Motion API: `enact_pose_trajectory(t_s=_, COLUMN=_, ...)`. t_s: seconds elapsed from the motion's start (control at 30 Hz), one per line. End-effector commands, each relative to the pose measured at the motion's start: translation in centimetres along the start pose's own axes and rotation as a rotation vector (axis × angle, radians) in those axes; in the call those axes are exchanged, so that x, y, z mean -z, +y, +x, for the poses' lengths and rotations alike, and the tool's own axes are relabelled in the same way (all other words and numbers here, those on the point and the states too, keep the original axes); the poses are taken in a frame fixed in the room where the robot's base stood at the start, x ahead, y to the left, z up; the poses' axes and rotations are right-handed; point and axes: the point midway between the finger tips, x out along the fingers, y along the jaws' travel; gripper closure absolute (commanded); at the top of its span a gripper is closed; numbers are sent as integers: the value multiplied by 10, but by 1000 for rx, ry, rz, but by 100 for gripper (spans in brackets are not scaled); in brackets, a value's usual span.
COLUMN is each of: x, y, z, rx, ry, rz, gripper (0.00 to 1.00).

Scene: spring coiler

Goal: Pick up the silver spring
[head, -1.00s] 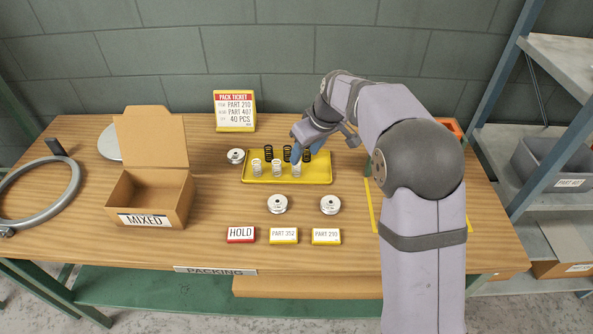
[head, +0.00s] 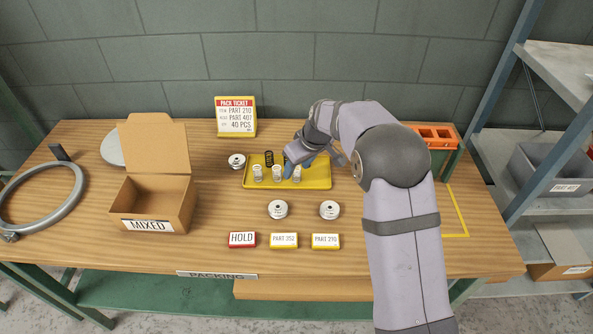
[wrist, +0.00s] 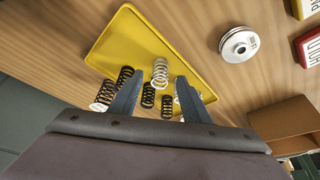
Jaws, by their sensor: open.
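A yellow tray (head: 318,184) holds three silver springs standing in its front row: left (head: 257,173), middle (head: 277,173) and right (head: 297,174). A black spring (head: 269,158) stands behind them; the other black ones are hidden by my gripper (head: 300,165) in the head view. My gripper is open over the tray's right half. In the wrist view its fingers (wrist: 171,76) straddle a black spring (wrist: 148,94) and another black one (wrist: 167,106). One silver spring (wrist: 160,73) shows near the left fingertip; another is partly behind the right finger.
Metal spools (head: 277,209) sit in front of and beside the tray. An open MIXED box (head: 147,205) stands left. Red HOLD (head: 242,240) and yellow part labels (head: 284,241) lie in front. A pack ticket (head: 236,115) stands behind.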

Motion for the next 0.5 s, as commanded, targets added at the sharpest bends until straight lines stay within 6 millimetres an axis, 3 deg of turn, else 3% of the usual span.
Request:
enact_pose_trajectory(t_s=0.2, x=0, y=0, z=14, rx=0, ry=1, rz=1, gripper=57)
enact_pose_trajectory(t_s=0.4, x=0, y=0, z=15, rx=-1, ry=2, rz=1, gripper=57)
enact_pose_trajectory(t_s=0.43, x=0, y=0, z=15, rx=-1, ry=2, rz=1, gripper=59)
enact_pose_trajectory(t_s=0.5, x=0, y=0, z=14, rx=-1, ry=2, rz=1, gripper=76)
